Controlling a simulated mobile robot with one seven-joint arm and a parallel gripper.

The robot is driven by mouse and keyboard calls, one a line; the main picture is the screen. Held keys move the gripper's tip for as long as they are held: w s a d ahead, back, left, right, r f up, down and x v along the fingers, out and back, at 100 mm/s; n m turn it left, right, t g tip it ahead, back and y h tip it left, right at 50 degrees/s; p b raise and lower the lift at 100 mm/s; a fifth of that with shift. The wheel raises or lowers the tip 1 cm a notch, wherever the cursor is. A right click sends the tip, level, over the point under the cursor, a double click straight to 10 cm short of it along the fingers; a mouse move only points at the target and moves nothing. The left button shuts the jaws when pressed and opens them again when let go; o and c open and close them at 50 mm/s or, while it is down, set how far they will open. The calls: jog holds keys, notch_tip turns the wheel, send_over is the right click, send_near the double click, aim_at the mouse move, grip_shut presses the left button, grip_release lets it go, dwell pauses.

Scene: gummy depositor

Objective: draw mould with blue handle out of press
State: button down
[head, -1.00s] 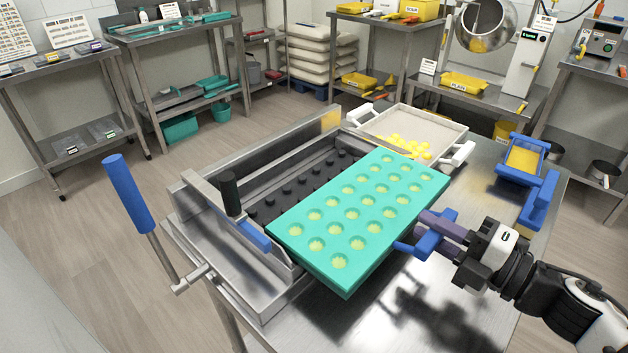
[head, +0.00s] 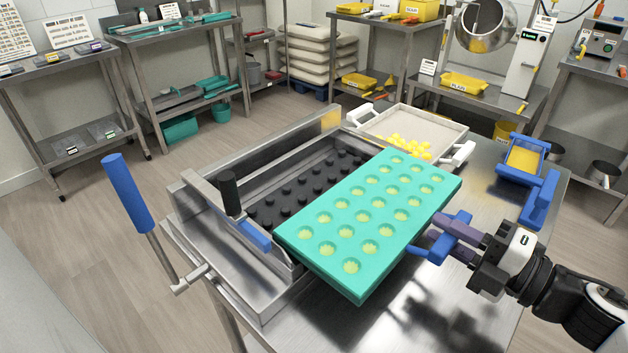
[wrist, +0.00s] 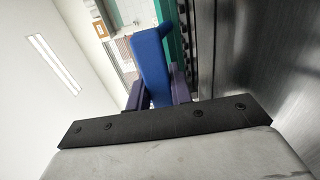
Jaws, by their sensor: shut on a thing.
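The teal mould (head: 375,222) with rows of fluted cavities holding pale yellow-green shapes is partly out of the metal press (head: 215,262) on its right side. Its left edge is still over the press bed, where rows of black studs (head: 300,195) show. Its blue handle (head: 440,243) sticks out on the right. My gripper (head: 452,232) is shut on this handle with purple-grey fingers. In the wrist view the blue handle (wrist: 152,65) stands between the fingers, with a strip of the teal mould (wrist: 175,28) beyond.
A pale tray (head: 415,128) with yellow gummies sits behind the mould. A blue-framed item (head: 525,160) stands at the table's right. The press has a blue-gripped lever (head: 128,190) at left. Bare tabletop (head: 420,310) lies in front and to the right.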

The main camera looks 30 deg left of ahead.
jog(key=s+d+b, duration=0.1)
jog(key=d, duration=0.8)
jog(key=shift+s, duration=0.4)
jog(key=shift+d, duration=0.1)
